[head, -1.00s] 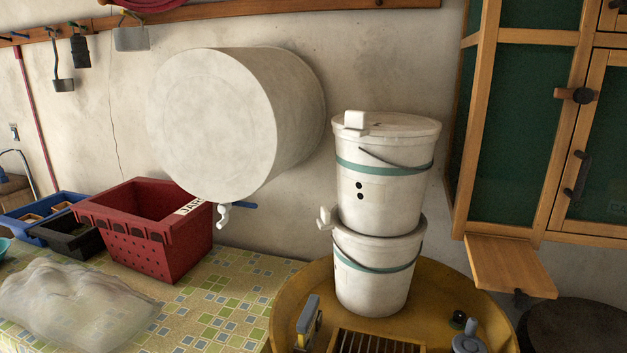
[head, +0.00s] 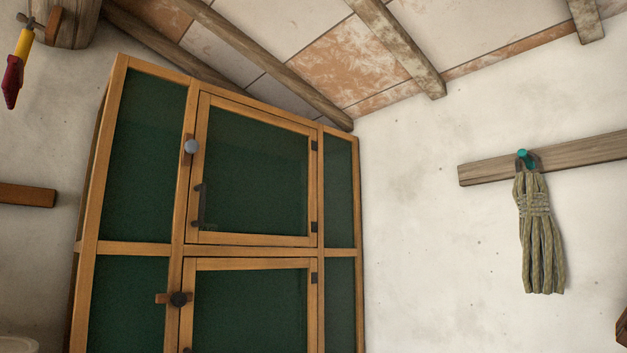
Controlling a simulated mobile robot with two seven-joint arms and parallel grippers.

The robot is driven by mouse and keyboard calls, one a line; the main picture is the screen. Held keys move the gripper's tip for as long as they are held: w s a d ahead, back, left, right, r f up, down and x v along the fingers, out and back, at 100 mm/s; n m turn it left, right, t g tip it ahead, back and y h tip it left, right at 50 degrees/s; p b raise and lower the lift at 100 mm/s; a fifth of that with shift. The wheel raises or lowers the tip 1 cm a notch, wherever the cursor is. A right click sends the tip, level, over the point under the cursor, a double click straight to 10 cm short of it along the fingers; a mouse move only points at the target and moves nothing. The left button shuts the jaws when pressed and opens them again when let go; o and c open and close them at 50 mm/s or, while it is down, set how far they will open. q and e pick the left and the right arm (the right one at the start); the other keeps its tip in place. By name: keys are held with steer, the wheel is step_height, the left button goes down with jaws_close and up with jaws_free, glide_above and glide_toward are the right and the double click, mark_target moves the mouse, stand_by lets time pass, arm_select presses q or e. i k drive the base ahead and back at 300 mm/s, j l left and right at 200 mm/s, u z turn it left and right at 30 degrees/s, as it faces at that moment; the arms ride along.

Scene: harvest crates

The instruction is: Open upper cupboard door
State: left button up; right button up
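A tall wooden cupboard (head: 178,240) with dark green panels stands against the wall at the left and middle of the head view. Its upper door (head: 255,240) is shut in its frame. The upper door has a dark vertical handle (head: 200,206) low on its left side and dark hinges on its right edge. A grey round knob (head: 191,146) sits on the frame by the upper door's left edge. The lower door (head: 250,264) below is also shut, with a wooden turn latch (head: 179,299) at its left. Neither of my grippers is in view.
A bundle of rope (head: 539,235) hangs from a teal peg on a wooden wall rail (head: 590,154) at the right. A red and yellow tool (head: 18,66) hangs at the upper left. Sloping ceiling beams (head: 400,45) run above the cupboard. No obstacle shows before the upper door.

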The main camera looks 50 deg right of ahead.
mark_target(303, 210)
steer(key=z, duration=1.3)
